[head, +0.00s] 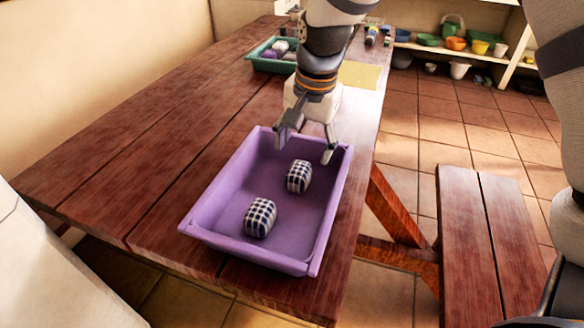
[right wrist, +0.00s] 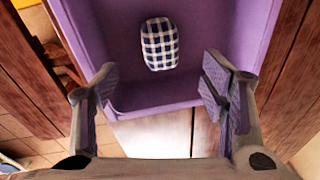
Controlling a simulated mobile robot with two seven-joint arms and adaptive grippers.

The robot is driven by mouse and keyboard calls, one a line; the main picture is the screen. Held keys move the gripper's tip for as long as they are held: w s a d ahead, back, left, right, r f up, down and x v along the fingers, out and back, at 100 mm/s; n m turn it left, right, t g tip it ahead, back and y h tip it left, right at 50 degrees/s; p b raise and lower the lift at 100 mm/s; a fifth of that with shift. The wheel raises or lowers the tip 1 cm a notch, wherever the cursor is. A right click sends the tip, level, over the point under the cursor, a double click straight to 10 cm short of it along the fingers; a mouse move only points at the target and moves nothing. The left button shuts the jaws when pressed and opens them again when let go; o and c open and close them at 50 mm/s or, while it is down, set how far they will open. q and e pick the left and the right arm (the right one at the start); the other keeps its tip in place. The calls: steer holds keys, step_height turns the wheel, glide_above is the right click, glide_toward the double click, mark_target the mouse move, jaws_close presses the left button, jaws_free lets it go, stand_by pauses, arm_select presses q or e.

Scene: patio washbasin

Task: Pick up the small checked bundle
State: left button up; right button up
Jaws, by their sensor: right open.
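Two checked bundles, dark blue and white, lie apart in the purple tray (head: 225,195) on the table. One bundle (head: 299,176) lies toward the far end and the other bundle (head: 260,218) nearer to me. They look close in size. My right gripper (head: 307,148) is open and empty over the far end of the tray, just beyond the far bundle. In the right wrist view a single checked bundle (right wrist: 160,44) shows in the tray, ahead of the open fingers (right wrist: 162,88) and roughly centred between them. My left gripper is not in view.
A green tray (head: 262,64) with several bundles stands farther back on the wooden table (head: 130,130). A yellow sheet (head: 361,75) lies behind the gripper. A bench (head: 487,235) stands at the right. Shelves with colourful pots (head: 456,43) are at the back. The table left of the purple tray is clear.

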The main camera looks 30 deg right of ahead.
mark_target(300, 168)
steer(key=f, duration=0.2)
steer(key=w+f, duration=0.1)
steer(key=f, duration=0.5)
steer(key=shift+w+f+b, duration=0.1)
steer(key=shift+w+b, duration=0.05)
steer(key=shift+b, duration=0.25)
steer(key=c, duration=1.4)
